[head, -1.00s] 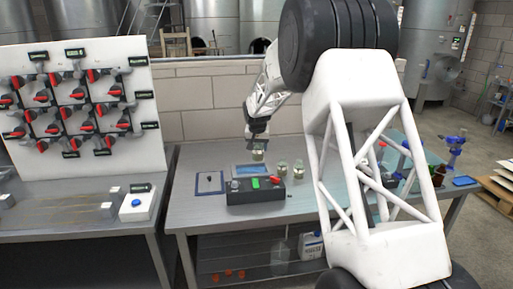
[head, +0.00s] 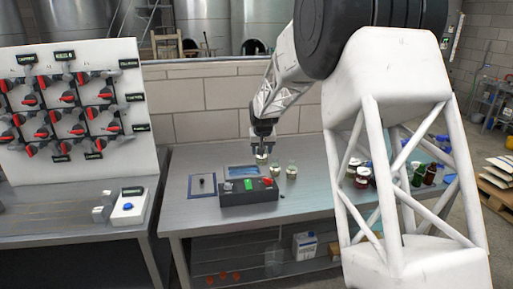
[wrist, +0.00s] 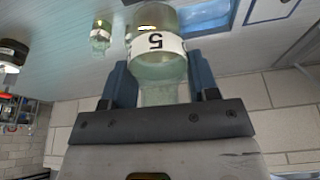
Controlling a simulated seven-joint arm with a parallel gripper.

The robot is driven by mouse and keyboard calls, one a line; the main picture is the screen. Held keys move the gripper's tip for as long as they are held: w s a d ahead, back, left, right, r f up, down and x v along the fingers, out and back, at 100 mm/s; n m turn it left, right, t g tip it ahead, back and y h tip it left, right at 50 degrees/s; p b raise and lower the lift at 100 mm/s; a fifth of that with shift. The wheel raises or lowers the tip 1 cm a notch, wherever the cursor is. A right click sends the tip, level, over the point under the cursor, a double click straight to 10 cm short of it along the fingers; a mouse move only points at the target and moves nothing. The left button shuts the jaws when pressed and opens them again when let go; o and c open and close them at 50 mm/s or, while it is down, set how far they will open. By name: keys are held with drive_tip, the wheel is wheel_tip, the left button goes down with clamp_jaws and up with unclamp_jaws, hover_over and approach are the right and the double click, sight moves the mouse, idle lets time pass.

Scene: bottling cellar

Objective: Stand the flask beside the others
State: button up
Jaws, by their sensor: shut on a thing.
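My gripper (head: 263,143) points down over the steel table and is shut on a small clear flask (head: 262,158). In the wrist view the flask (wrist: 158,72) sits between the two blue-grey fingers, with a white label reading 5 and pale greenish glass. Two similar flasks stand close to its right on the table: a nearer one (head: 275,170) and one further right (head: 291,172). One standing flask (wrist: 100,36) also shows in the wrist view, apart from the held one. I cannot tell whether the held flask's base touches the table.
A black control box (head: 235,197) with green and red buttons stands in front of the flasks. A blue-bordered panel (head: 201,194) lies to its left. Dark-lidded jars and brown bottles (head: 429,175) stand to the right, partly behind my arm. A valve board (head: 75,95) stands at left.

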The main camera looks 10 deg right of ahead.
drive_tip(key=w+d+f+m, duration=0.3)
drive_tip(key=w+d+f, duration=0.4)
drive_tip(key=d+f, duration=0.3)
drive_tip(key=shift+d+f+h, duration=0.2)
drive_tip(key=shift+f+h, duration=0.2)
drive_tip(key=shift+f, duration=0.15)
drive_tip(key=shift+f, duration=0.15)
drive_tip(key=shift+f, duration=1.9)
drive_tip(key=shift+f, duration=0.7)
idle(1.6)
drive_tip(key=o, duration=1.1)
drive_tip(key=shift+o, duration=0.4)
drive_tip(key=shift+o, duration=1)
drive_tip(key=shift+r, duration=0.1)
